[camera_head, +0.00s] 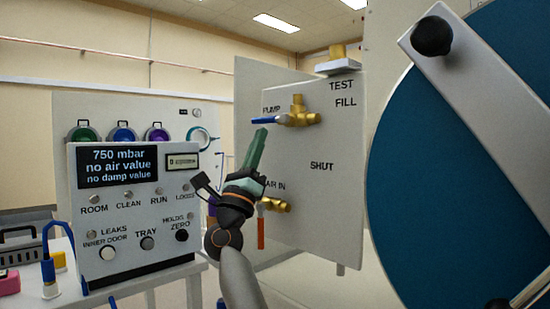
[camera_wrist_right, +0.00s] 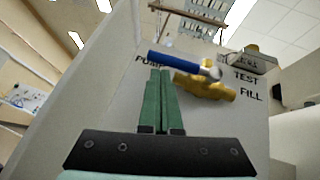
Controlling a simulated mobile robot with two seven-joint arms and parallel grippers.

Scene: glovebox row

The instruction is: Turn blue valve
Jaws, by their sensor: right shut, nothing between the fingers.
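The blue valve handle (camera_head: 265,120) lies roughly level on the white panel, under the word PUMP. It points left from its brass valve body (camera_head: 300,113). In the right wrist view the blue handle (camera_wrist_right: 172,61) runs across, just beyond the fingertips, with the brass body (camera_wrist_right: 207,88) at its right. My right gripper (camera_head: 260,133) has long green fingers, shut and empty. Its tips (camera_wrist_right: 160,72) are just below the handle; I cannot tell whether they touch it. My left gripper is not in view.
A second brass valve (camera_head: 274,205) with an orange handle (camera_head: 261,232) hanging down sits lower on the panel, by AIR IN, near my right wrist. A control box (camera_head: 130,210) stands left. A large blue disc (camera_head: 440,190) with a grey bar (camera_head: 490,130) fills the right.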

